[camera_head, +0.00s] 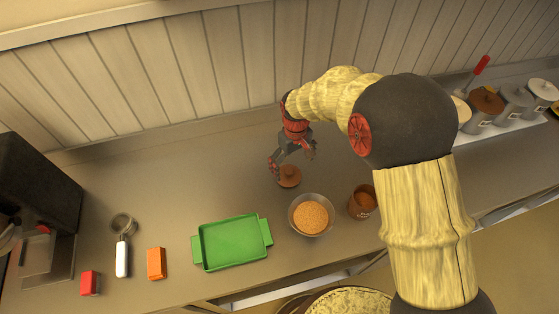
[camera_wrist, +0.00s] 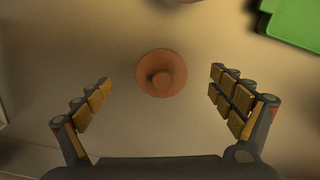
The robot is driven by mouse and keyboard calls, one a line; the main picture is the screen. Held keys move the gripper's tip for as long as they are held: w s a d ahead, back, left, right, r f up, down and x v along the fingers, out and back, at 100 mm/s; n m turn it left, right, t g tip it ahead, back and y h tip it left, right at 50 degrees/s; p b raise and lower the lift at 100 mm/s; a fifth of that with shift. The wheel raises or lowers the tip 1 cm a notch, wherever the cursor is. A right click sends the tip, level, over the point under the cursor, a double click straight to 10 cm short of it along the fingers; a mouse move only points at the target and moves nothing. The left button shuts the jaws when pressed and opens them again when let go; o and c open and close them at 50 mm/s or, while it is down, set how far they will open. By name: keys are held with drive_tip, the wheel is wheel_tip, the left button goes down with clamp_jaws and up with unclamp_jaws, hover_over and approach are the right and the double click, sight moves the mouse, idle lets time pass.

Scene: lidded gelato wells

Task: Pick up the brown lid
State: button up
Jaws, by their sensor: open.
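The brown lid (camera_head: 289,177) is a round disc with a knob on top. It lies on the counter behind the bowl in the head view. In the wrist view the brown lid (camera_wrist: 162,74) is seen from above, a little beyond the fingertips and roughly midway between the two fingers. My gripper (camera_head: 292,157) is over the lid in the head view, pointing down. In the wrist view my gripper (camera_wrist: 160,85) is spread wide, with clear space between each finger and the lid. Nothing is held.
A bowl of orange-brown grains (camera_head: 311,216) and a brown cup (camera_head: 362,202) stand close by. A green tray (camera_head: 233,243), an orange block (camera_head: 156,263), a red block (camera_head: 90,283) and a white-handled scoop (camera_head: 122,258) lie left. Lidded wells (camera_head: 486,103) stand at right. The counter left of the lid is clear.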

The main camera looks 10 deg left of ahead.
sight(290, 172)
drive_tip(key=shift+w+a+r+n, duration=0.3)
drive_tip(key=shift+w+a+r, duration=0.15)
drive_tip(key=shift+w, duration=0.25)
drive_tip(key=shift+s+d, duration=0.1)
drive_tip(key=shift+s, duration=0.05)
drive_tip(key=shift+s+f, duration=0.15)
drive_tip(key=shift+f, duration=0.1)
drive_tip(key=shift+w+f, duration=0.2)
drive_tip(key=shift+f, duration=0.75)
drive_tip(key=shift+a+f+b, duration=0.2)
drive_tip(key=shift+f, duration=1.1)
drive_tip(key=shift+a+f+b, duration=0.15)
drive_tip(key=shift+f, duration=1.15)
drive_tip(key=c, duration=1.3)
drive_tip(key=shift+s+d+f, duration=0.1)
drive_tip(key=c, duration=1)
